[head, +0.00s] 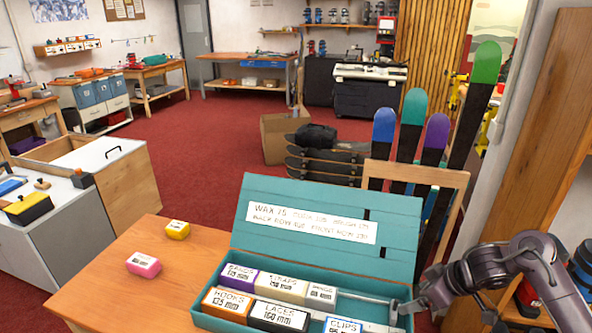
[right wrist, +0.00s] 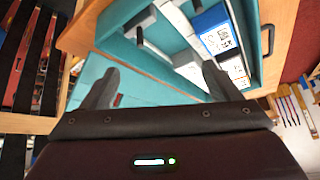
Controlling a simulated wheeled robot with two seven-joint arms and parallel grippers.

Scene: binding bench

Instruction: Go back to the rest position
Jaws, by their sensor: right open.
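My right arm comes in from the right in the head view, and its gripper (head: 407,300) is at the right end of the teal box (head: 300,202). In the right wrist view the two fingers (right wrist: 160,88) stand wide apart with nothing between them, and the teal box (right wrist: 268,45) lies beyond them. The box's lid is up and bears a white label. Inside are labelled boxes, among them an orange one (head: 227,304), a black one (head: 278,314) and a blue one (head: 342,325). My left gripper is in neither view.
A pink block (head: 144,264) and a yellow block (head: 177,229) lie on the wooden table (head: 110,290) left of the box. A wooden rack with upright skis (head: 436,140) stands behind the box. A wooden post (head: 545,130) is at right. Red floor is open beyond.

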